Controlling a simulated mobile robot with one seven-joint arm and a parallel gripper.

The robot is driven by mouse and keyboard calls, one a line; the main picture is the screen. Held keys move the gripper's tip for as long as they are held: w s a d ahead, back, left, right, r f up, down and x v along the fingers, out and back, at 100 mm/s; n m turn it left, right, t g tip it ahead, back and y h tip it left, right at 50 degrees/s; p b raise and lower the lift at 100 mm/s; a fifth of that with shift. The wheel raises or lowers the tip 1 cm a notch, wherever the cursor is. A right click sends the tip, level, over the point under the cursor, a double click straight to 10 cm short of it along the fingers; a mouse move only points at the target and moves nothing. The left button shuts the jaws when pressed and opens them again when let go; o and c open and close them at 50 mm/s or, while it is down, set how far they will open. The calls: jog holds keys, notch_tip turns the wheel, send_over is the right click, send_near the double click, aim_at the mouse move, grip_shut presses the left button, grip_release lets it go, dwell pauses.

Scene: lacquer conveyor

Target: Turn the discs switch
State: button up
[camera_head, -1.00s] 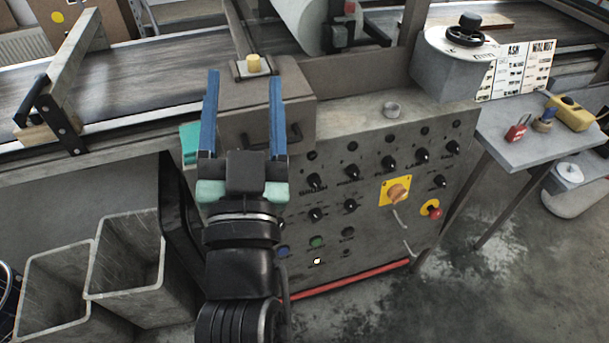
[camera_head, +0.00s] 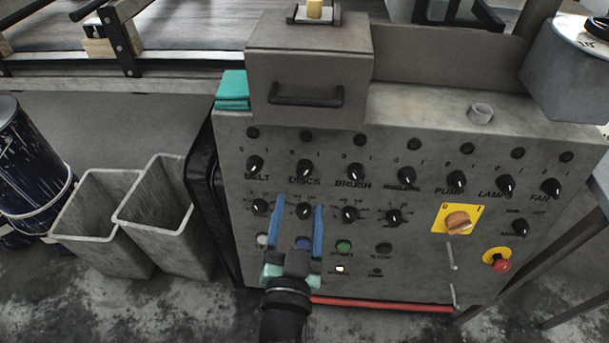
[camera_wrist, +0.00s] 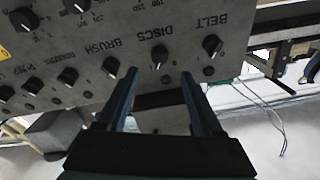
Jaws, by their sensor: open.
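The discs switch (camera_head: 304,169) is a black rotary knob with a pale pointer mark, above the DISCS label on the grey control panel (camera_head: 420,290). It also shows in the wrist view (camera_wrist: 159,56), where the panel appears upside down. My gripper (camera_head: 300,206) is open and empty, with blue fingers. In the head view its fingertips lie just below the discs switch, either side of a lower-row knob (camera_head: 304,211). In the wrist view the discs switch appears between and slightly beyond the fingertips (camera_wrist: 159,73). I see no contact with it.
The belt switch (camera_head: 255,164) and brush switch (camera_head: 355,172) flank the discs switch closely. A yellow-backed orange switch (camera_head: 458,222) and red stop button (camera_head: 501,265) are at right. A handled box (camera_head: 310,55) sits above. Grey bins (camera_head: 100,200) stand at left.

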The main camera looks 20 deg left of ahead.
aim_at(304, 177)
jog(key=p+x, duration=0.1)
jog(key=x, duration=0.5)
jog(key=shift+r+p, duration=0.1)
jog(key=shift+p, duration=0.2)
jog(key=shift+x, duration=0.85)
jog(key=shift+c, duration=0.3)
grip_shut()
